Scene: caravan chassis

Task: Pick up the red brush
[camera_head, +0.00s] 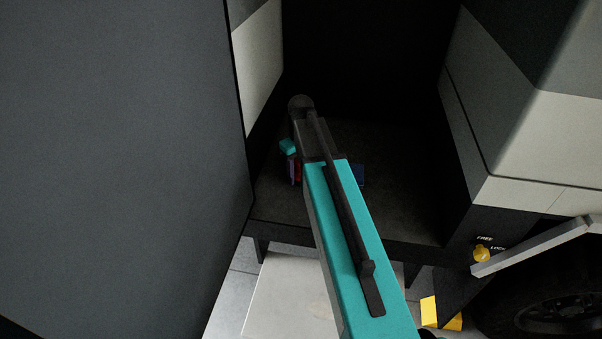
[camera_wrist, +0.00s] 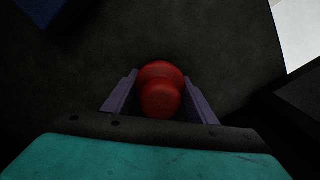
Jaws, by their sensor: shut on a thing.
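The red brush (camera_wrist: 160,92) shows in the wrist view as a rounded red shape between the two purple fingers of my gripper (camera_wrist: 160,77). The gripper is shut on it. In the head view my gripper (camera_head: 295,172) is low inside the dark compartment, partly hidden by my teal arm, with a small bit of red (camera_head: 299,170) beside a purple finger. The brush's lower part is hidden, and I cannot tell whether it touches the compartment floor.
The dark compartment floor (camera_head: 405,205) is clear to the right of my arm. A dark blue object (camera_head: 358,174) lies just right of the arm; a large grey panel (camera_head: 120,160) stands at left. A yellow knob (camera_head: 481,255), a yellow block (camera_head: 441,312) and a wheel (camera_head: 550,308) are at lower right.

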